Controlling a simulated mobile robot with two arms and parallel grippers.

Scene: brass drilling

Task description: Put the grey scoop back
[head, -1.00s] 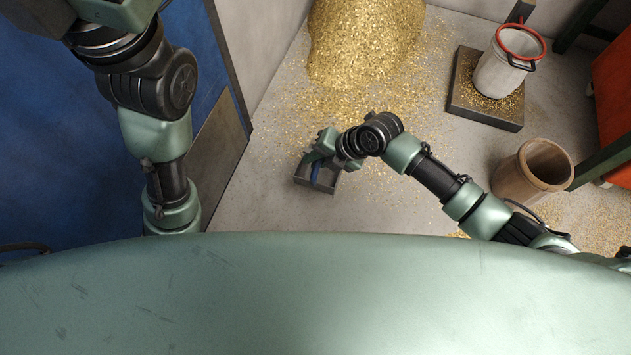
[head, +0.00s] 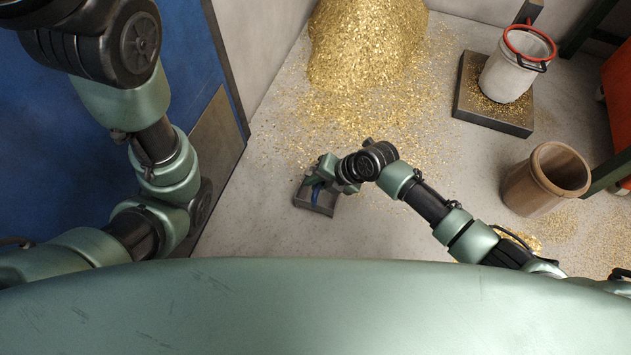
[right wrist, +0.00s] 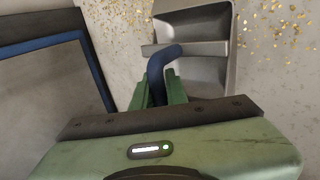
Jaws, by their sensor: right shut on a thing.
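The grey scoop (head: 317,208) is a boxy open pan with a blue handle, low over the floor in the middle of the head view. My right gripper (head: 322,178) is at the scoop. In the right wrist view the grey pan (right wrist: 207,68) lies just beyond the fingers, and the blue handle (right wrist: 157,75) rises between the green fingertips (right wrist: 161,92). The right gripper is shut on this handle. I cannot tell whether the pan touches the floor. My left arm shows at the left of the head view, but its gripper is out of sight.
A heap of brass chips (head: 365,45) lies at the back, with chips scattered around. A white bucket with a red rim (head: 507,78) stands on a dark square platform (head: 490,118). A brown open pot (head: 535,190) stands at right. A blue panel (head: 80,150) flanks the left.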

